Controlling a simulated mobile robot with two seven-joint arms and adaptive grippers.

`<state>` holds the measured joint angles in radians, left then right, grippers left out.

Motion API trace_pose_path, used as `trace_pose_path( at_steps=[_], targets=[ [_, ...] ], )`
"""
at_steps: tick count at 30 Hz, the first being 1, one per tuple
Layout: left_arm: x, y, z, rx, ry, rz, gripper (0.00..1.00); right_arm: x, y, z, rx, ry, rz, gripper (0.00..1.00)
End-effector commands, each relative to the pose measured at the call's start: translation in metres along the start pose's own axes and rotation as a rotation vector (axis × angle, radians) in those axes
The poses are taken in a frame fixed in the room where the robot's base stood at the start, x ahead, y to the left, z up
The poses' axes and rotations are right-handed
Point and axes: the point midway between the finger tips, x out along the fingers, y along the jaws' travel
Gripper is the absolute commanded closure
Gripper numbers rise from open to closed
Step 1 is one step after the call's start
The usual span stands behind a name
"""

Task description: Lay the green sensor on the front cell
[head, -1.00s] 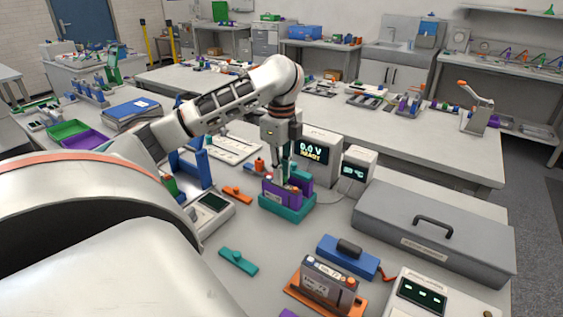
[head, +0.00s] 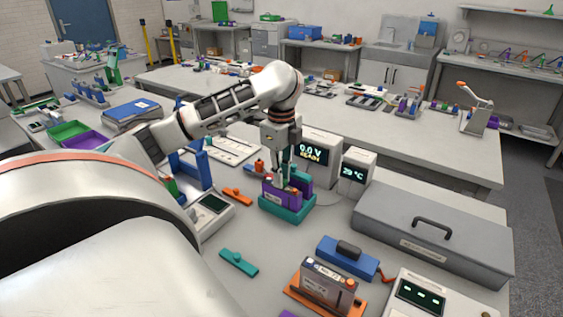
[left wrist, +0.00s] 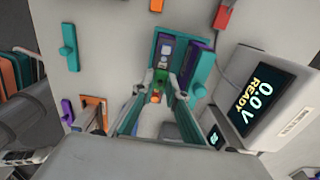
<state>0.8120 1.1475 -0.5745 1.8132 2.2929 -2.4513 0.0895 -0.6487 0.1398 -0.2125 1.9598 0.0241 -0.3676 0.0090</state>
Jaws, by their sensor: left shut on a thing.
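My left gripper (head: 283,172) points down over the teal tray (head: 286,214) on the bench. In the left wrist view its fingers (left wrist: 160,82) are shut on the green sensor (left wrist: 160,76), which has an orange part below it. The purple front cell (head: 272,191) stands upright in the tray, and its labelled top (left wrist: 167,50) shows just beyond the sensor in the left wrist view. A second cell stands behind it. The fingers hide part of the front cell; I cannot tell whether the sensor touches it. My right gripper is not in view.
A cycler reading 0.0 V READY (head: 318,155) and a small temperature display (head: 353,178) stand close behind the tray. A grey case (head: 430,232) lies to the right.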

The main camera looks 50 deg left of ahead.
Motion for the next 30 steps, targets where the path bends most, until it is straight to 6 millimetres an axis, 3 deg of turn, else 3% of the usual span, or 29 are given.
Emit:
trace_pose_path(
  at_steps=[13, 14, 16, 30],
  targets=[
    [0.0048, 0.0000, 0.0001, -0.001, 0.000, 0.000, 1.00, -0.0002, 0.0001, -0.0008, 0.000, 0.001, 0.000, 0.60],
    [0.0048, -0.0001, 0.0001, -0.001, 0.000, 0.000, 0.84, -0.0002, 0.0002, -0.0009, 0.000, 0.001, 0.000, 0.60],
    [0.0048, -0.0001, 0.0001, -0.001, 0.000, 0.000, 0.67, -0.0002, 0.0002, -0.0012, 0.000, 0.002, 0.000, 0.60],
    [-0.0011, -0.0006, -0.0002, 0.000, 0.001, -0.002, 0.67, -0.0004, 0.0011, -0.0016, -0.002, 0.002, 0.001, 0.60]
  ],
)
